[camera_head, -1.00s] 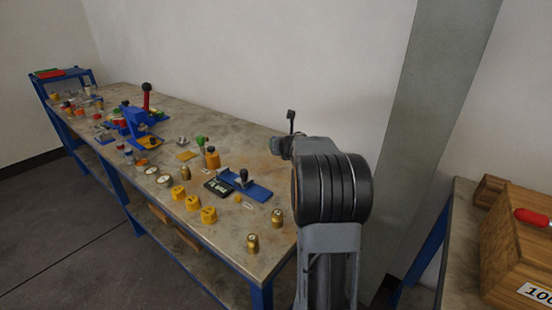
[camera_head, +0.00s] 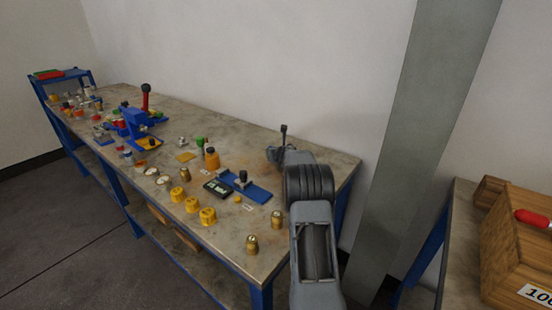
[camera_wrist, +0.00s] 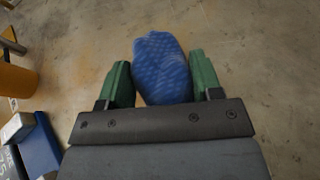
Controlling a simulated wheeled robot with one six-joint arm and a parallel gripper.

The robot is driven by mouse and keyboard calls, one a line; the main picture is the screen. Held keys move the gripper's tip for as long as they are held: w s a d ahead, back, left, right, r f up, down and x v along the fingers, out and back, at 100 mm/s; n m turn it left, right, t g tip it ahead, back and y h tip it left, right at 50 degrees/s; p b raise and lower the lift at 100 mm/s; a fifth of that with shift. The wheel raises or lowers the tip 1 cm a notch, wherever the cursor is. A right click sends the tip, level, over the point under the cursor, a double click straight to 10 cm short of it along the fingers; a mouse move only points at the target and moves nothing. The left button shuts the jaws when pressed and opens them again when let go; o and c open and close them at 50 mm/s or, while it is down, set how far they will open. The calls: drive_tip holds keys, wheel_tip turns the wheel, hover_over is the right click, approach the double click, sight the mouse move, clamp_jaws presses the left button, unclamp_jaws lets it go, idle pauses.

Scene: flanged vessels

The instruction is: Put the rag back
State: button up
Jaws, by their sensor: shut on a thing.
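The rag (camera_wrist: 162,68) is a blue, textured bundle in the wrist view, between the two green fingers of my gripper (camera_wrist: 162,80). My gripper is shut on it, over the bare worktop. In the head view my gripper end (camera_head: 276,154) is over the back right part of the workbench (camera_head: 325,175). The rag is hidden by my arm there. I cannot tell whether the rag touches the bench.
A blue stand (camera_head: 248,188), a dark scale-like device (camera_head: 217,187) and an orange bottle (camera_head: 211,158) stand left of my arm. Brass weights (camera_head: 252,245) and yellow pieces (camera_head: 207,216) are near the front edge. A wooden box (camera_head: 515,245) stands at the right.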

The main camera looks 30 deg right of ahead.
drive_tip(key=shift+f+b, duration=0.3)
drive_tip(key=shift+f, duration=0.75)
drive_tip(key=shift+f, duration=0.15)
drive_tip(key=o, duration=1)
drive_tip(key=shift+r, duration=0.25)
drive_tip(key=shift+s, duration=0.35)
drive_tip(key=b+v, duration=0.2)
drive_tip(key=v, duration=0.9)
drive_tip(key=shift+s+a, duration=0.2)
